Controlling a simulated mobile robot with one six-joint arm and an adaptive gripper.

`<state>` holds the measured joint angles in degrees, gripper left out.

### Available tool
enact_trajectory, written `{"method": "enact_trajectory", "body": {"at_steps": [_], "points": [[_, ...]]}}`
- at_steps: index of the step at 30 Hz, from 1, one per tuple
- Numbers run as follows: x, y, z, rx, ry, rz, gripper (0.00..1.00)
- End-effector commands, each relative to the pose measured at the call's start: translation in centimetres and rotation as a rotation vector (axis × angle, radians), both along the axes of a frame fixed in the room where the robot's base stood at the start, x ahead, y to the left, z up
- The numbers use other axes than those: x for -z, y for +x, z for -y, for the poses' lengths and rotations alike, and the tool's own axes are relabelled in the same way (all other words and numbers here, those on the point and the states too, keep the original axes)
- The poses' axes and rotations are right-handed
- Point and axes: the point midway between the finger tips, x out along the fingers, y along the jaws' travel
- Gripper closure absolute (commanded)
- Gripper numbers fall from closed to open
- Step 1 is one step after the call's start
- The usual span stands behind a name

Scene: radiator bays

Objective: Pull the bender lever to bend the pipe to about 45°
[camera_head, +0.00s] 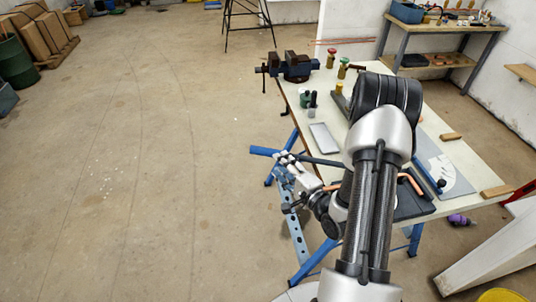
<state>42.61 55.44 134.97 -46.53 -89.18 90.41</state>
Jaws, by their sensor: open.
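A lever with a blue grip (264,151) sticks out past the left edge of the bench, and its dark bar runs right behind my wrist. My gripper (283,158) is open at the lever, close to where the blue grip meets the dark bar. I cannot tell whether the fingers touch the lever or straddle it. A copper pipe (412,184) shows right of my forearm, above a dark base plate (415,208). A short copper piece (336,187) also shows left of the forearm. My arm hides the bender's middle and the pipe's bend.
The pale workbench (470,157) carries a vise (291,67), several small containers, a grey tray (323,138) and wooden blocks (495,192). A blue perforated strut (296,230) stands below my gripper. A white slab (490,262) lies at the lower right.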

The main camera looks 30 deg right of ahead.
Motion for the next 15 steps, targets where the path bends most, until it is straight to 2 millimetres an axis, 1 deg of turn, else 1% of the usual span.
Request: {"method": "enact_trajectory", "body": {"at_steps": [1,6,9,12,15], "points": [[0.2,1.3,-0.3,-0.005,-0.004,0.004,0.55],[0.8,4.8,-0.5,-0.005,-0.004,0.003,0.55],[0.9,6.4,-0.6,-0.003,-0.003,0.003,0.55],[1.1,7.7,-0.7,-0.002,-0.003,0.001,0.55],[1.2,8.4,-0.7,0.0,-0.003,0.001,0.55]]}}
